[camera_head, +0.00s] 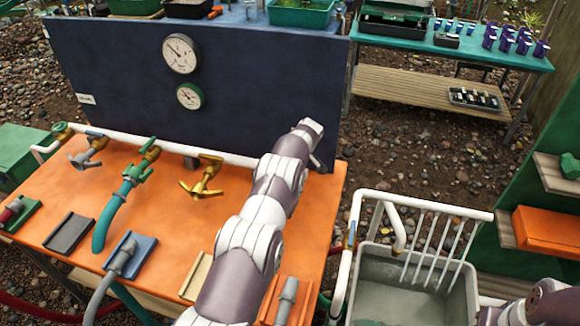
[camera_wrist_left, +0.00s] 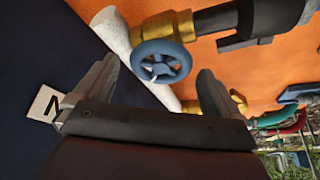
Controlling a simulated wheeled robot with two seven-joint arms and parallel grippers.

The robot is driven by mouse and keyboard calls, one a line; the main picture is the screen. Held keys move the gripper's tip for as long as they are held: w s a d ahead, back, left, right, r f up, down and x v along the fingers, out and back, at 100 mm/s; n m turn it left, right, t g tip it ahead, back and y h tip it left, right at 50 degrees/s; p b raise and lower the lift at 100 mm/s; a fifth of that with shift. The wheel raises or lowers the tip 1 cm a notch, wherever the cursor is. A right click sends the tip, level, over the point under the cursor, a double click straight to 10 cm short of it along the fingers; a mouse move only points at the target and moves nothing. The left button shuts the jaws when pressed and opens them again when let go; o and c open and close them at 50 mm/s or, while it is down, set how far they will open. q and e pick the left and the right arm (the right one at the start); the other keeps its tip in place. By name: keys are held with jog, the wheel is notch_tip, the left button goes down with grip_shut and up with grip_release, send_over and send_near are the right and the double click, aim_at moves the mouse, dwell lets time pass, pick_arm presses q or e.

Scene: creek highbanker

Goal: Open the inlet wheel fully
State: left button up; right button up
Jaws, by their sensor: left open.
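The inlet wheel (camera_wrist_left: 162,62) is a small blue spoked handwheel in the left wrist view, beside a white pipe (camera_wrist_left: 108,30) with brass fittings. My left gripper (camera_wrist_left: 157,72) is open, with one finger on each side of the wheel in the picture. The wheel shows between and slightly beyond the fingertips; I cannot tell whether they touch it. In the head view my left arm reaches up across the orange bench, and its gripper and the wheel are hidden behind it. Only a piece of my right arm shows at the bottom right; its gripper is out of view.
The orange bench (camera_head: 115,205) carries a grey tap (camera_head: 88,150), a teal tap (camera_head: 134,174) with hose and a brass tap (camera_head: 204,180). A dark blue panel (camera_head: 250,85) with two gauges stands behind. A grey tub (camera_head: 410,250) with a white rack is at right.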

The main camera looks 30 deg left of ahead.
pick_arm(q)
jog(key=v, duration=0.6)
jog(key=shift+d+r+b, duration=0.2)
jog(key=shift+r+b, duration=0.1)
jog(key=p+v, duration=0.2)
jog(key=v, duration=0.4)
